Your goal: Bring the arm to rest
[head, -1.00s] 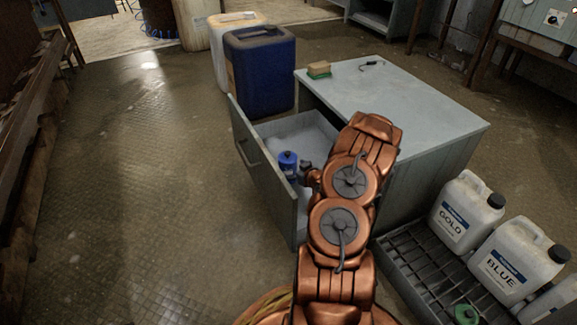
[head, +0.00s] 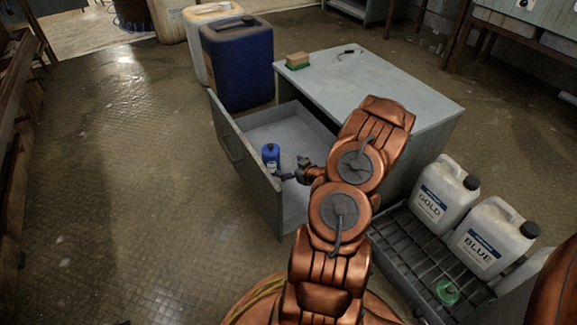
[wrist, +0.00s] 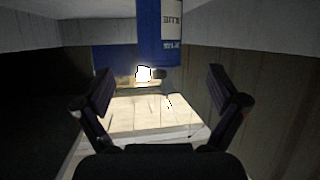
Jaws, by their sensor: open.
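My gripper (head: 292,174) is open and empty, low over the open drawer (head: 227,150) of the grey cabinet. A small blue bottle (head: 271,158) stands upright in the drawer, just left of my gripper. In the wrist view, a blue surface with a white label (wrist: 120,60) fills the upper middle, beyond the spread fingers of my gripper (wrist: 160,78). Nothing is between the fingertips. My copper arm hides part of the drawer and the cabinet front.
A sponge (head: 298,60) and a small dark hooked item (head: 347,52) lie on the cabinet top (head: 390,85). White jugs marked GOLD (head: 440,195) and BLUE (head: 490,240) stand on a rack at right. A big blue canister (head: 238,65) stands behind the drawer. The floor at left is clear.

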